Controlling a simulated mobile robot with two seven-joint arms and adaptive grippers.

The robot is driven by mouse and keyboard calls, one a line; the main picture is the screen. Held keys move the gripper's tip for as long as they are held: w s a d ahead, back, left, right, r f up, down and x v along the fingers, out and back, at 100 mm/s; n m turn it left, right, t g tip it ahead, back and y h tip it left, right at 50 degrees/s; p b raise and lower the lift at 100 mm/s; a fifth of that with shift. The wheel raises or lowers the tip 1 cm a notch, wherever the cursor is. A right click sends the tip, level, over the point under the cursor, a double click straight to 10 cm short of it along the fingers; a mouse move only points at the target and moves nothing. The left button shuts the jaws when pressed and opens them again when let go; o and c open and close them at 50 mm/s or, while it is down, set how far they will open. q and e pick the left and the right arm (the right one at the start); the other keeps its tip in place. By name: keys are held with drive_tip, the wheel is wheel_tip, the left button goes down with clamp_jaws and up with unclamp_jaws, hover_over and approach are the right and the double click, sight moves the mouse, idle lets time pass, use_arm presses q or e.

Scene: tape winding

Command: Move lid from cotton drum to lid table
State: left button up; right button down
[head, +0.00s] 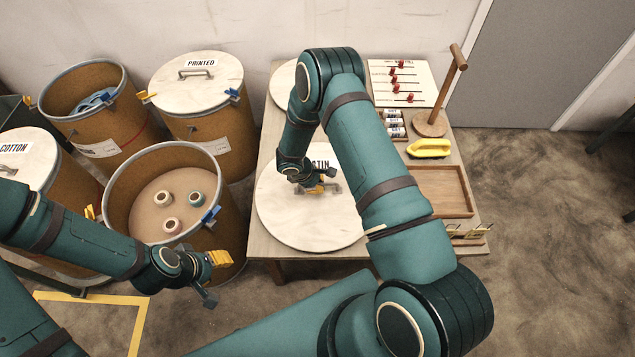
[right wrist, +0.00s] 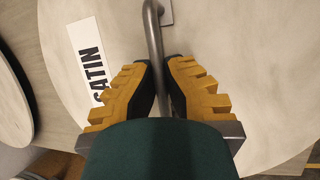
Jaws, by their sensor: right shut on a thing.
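The lid marked COTTON (head: 28,150) lies on top of the cotton drum (head: 82,192) at the left edge, partly cut off and partly behind my left arm. The lid table (head: 265,165) bears a round pale lid marked SATIN (head: 290,222). My right gripper (head: 325,188) is over this lid, its fingers shut on the lid's metal handle; the handle (right wrist: 155,40) also shows between the fingers (right wrist: 168,90) in the right wrist view. My left gripper (head: 212,278) is in front of the open drum, apart from the lids; its finger opening is unclear.
An open drum (head: 120,208) holds several spools. Behind stand a lidded drum marked PRINTED (head: 200,120) and another open drum (head: 60,105). A second lid (head: 283,85) lies at the table's back, partly hidden. A wooden tray (head: 443,190), yellow tool (head: 430,148) and upright stand (head: 435,120) occupy the table's right side.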

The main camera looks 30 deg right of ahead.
drive_tip(key=c, duration=1.1)
unclamp_jaws()
drive_tip(key=shift+o, duration=0.2)
drive_tip(key=shift+r, duration=0.1)
drive_tip(key=v, duration=1.2)
